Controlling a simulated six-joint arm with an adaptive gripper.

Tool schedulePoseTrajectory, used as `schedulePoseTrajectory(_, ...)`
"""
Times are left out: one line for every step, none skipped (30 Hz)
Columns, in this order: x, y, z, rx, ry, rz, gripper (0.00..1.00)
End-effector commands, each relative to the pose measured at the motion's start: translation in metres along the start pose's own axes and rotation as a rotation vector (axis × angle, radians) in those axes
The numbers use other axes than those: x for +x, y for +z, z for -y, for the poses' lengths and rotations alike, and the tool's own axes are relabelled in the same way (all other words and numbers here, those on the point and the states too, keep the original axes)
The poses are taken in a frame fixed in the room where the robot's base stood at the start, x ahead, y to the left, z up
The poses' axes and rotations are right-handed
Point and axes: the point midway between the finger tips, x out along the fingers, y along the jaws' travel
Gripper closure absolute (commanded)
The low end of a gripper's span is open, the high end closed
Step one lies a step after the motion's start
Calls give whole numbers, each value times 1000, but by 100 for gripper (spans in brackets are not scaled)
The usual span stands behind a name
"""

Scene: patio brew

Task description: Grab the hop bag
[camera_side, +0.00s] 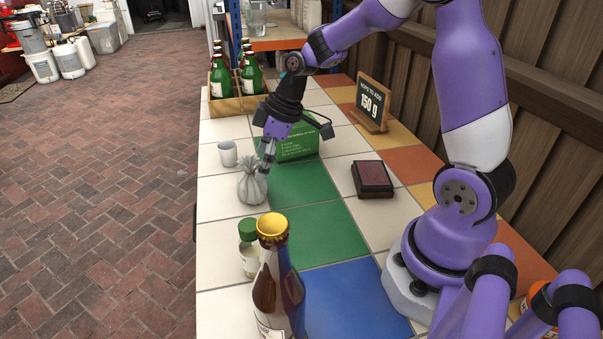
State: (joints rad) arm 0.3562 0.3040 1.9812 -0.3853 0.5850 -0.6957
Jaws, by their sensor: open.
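The hop bag (252,186) is a small grey cloth sack with a gathered neck. It stands upright on the tiled table near its left edge. My gripper (266,160) is open and points down at the bag's neck from above. One fingertip appears close to or against the neck; I cannot tell whether the neck lies between the fingers. Part of the bag's top is hidden behind the finger.
A green-capped jar (248,245) and a brown bottle (277,285) stand in front. A dark red box (372,177) lies right, a green card (298,143) behind. A wooden crate (226,105) holds green bottles.

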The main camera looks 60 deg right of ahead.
Motion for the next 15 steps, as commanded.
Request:
schedulePoseTrajectory(7, 0, 1, 0, -4, 2, 0)
schedulePoseTrajectory(10, 0, 0, 0, -2, 1, 0)
schedulePoseTrajectory(14, 0, 1, 0, -2, 2, 0)
schedulePoseTrajectory(16, 0, 1, 0, -2, 2, 0)
schedulePoseTrajectory(18, 0, 0, 0, -1, 2, 0)
schedulePoseTrajectory(22, 0, 0, 0, -1, 2, 0)
schedulePoseTrajectory(26, 0, 0, 1, -2, 3, 0)
schedulePoseTrajectory(30, -1, 0, 1, -2, 3, 0)
schedulePoseTrajectory(37, -2, 0, 0, -3, 4, 0)
schedulePoseTrajectory(42, -3, 0, 0, -4, 4, 0)
schedulePoseTrajectory(48, -3, 0, 0, -3, 3, 0)
schedulePoseTrajectory(54, -3, 0, 2, -3, 5, 0)
schedulePoseTrajectory(58, -3, -1, 2, -1, 3, 0)
schedulePoseTrajectory(61, -3, -1, 2, -1, 3, 0)
schedulePoseTrajectory(64, -4, -1, 2, 0, 2, 0)
